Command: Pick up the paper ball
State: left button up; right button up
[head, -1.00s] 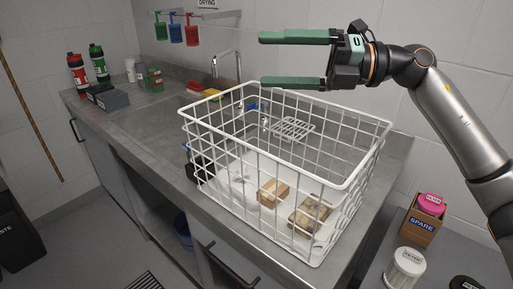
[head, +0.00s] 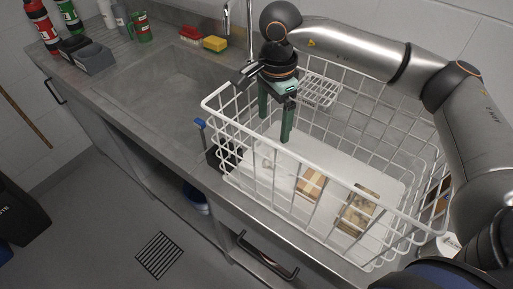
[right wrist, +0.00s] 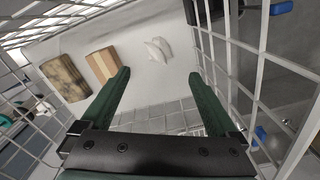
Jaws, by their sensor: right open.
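The paper ball (right wrist: 158,50) is a small white crumpled piece on the white floor of the wire basket (head: 215,103). In the head view the paper ball (head: 268,164) is faint against that white floor. My right gripper (head: 275,128) points down inside the basket, near its back left corner. Its green fingers are open and empty. In the right wrist view my right gripper (right wrist: 159,73) has its fingertips to either side of the line toward the ball. The ball lies beyond the tips, apart from them. My left gripper is not in view.
A tan block (head: 311,184) and a patterned block (head: 358,210) lie to the right of the ball in the basket. A small wire rack (head: 318,90) hangs at the back wall. Basket walls surround the gripper closely on the left. The sink (head: 160,85) lies left.

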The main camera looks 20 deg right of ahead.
notch_tip(320, 180, down, 7)
jog(key=shift+s+d+f+p, duration=0.1)
jog(key=shift+s+p, duration=0.05)
jog(key=shift+p, duration=0.35)
notch_tip(320, 180, down, 4)
jog(key=shift+p, duration=0.7)
jog(key=shift+f, duration=0.6)
jog(key=c, duration=1.4)
